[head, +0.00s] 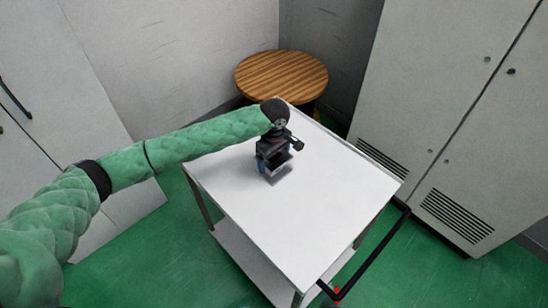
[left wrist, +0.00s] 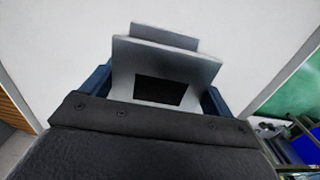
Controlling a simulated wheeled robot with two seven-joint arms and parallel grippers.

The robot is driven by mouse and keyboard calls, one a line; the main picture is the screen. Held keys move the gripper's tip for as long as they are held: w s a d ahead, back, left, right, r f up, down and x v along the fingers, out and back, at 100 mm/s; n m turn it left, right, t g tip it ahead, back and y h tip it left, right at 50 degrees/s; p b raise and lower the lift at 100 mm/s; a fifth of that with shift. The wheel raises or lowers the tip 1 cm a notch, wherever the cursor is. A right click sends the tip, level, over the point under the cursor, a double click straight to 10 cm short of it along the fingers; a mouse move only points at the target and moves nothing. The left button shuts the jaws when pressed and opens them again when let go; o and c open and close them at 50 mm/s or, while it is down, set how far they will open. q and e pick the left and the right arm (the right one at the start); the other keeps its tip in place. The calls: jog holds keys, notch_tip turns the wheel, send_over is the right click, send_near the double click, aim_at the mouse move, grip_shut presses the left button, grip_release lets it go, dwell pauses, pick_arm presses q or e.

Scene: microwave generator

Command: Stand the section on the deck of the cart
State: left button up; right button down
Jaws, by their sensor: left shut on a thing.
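My left gripper (head: 273,167) is over the white deck of the cart (head: 290,225), in its upper left part, with the green-sleeved arm reaching in from the left. It is shut on the section (head: 280,174), a light grey piece that shows just below the fingers. In the left wrist view the section (left wrist: 168,62) has stepped edges and a dark rectangular opening, with a blue finger at each side. The section is at or just above the deck; I cannot tell whether it touches. My right gripper is not in view.
A round wooden table (head: 281,74) stands behind the cart. Grey cabinets (head: 455,110) stand at the right, close to the cart. The cart has a black handle (head: 370,258) at the front right and a lower shelf (head: 245,262). The rest of the deck is clear.

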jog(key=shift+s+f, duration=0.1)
pick_arm(q)
jog(key=o, duration=1.1)
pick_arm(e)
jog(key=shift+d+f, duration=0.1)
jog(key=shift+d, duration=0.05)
pick_arm(q)
jog(key=shift+r+b, duration=0.3)
jog(key=shift+r, duration=0.15)
notch_tip(320, 180, up, 10)
jog(key=b, duration=0.3)
jog(key=shift+r, duration=0.6)
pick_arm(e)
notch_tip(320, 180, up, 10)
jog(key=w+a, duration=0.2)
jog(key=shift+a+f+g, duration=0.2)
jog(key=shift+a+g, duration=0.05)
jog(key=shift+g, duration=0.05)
